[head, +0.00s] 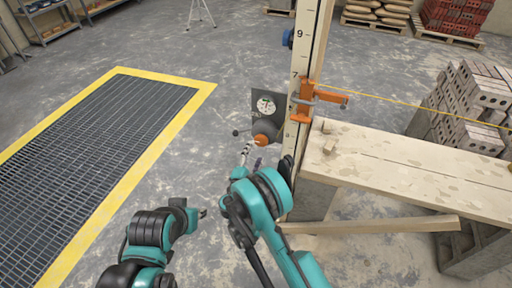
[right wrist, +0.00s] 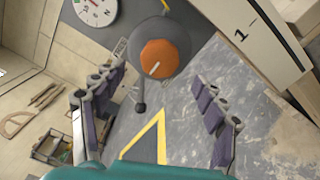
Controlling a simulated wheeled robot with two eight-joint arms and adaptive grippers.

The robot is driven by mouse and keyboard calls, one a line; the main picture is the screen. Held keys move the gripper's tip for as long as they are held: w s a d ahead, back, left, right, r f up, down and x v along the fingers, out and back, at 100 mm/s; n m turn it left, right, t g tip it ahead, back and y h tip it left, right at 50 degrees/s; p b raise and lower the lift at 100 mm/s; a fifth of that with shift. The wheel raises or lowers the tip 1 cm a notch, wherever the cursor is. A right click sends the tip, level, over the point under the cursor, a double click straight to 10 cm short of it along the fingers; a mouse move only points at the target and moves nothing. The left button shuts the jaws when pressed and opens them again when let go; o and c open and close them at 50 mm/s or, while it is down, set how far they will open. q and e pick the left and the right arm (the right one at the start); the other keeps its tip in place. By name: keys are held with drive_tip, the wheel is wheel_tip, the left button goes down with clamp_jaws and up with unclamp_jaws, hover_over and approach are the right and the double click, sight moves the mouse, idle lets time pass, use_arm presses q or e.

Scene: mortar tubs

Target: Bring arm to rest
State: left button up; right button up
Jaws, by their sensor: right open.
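My right gripper (head: 252,153) reaches up from the bottom middle in the head view, just below a grey unit (head: 264,127) with an orange knob (head: 261,140). In the right wrist view its two purple-padded fingers (right wrist: 158,100) stand wide apart with nothing between them. The orange knob also shows there (right wrist: 160,58), beyond the fingertips, with a black-tipped lever beside it. A round white dial (head: 266,105) sits on a dark plate above.
A numbered upright post (head: 302,75) with an orange clamp (head: 304,100) stands right of my right gripper. A plank bench (head: 410,170) on blocks fills the right, with a loose board (head: 370,226) below. A yellow-edged floor grate (head: 95,135) lies left. Bare floor separates them.

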drive_tip(key=s+d+r+m+g, duration=0.3)
drive_tip(key=d+r+m, duration=0.25)
drive_tip(key=d, duration=0.25)
drive_tip(key=s+d+r+m+g, duration=0.3)
drive_tip(key=d+r+m+g, duration=0.1)
drive_tip(key=d+r, duration=0.35)
drive_tip(key=s+d+m+g+y, duration=0.1)
drive_tip(key=s+m, duration=0.3)
drive_tip(key=s, duration=0.9)
drive_tip(key=s+d+r+m+g+y, duration=0.1)
drive_tip(key=s+d+m+y, duration=0.3)
drive_tip(key=s, duration=0.9)
drive_tip(key=shift+s+m+g, duration=0.15)
drive_tip(key=shift+m+g, duration=0.35)
drive_tip(key=shift+m, duration=0.15)
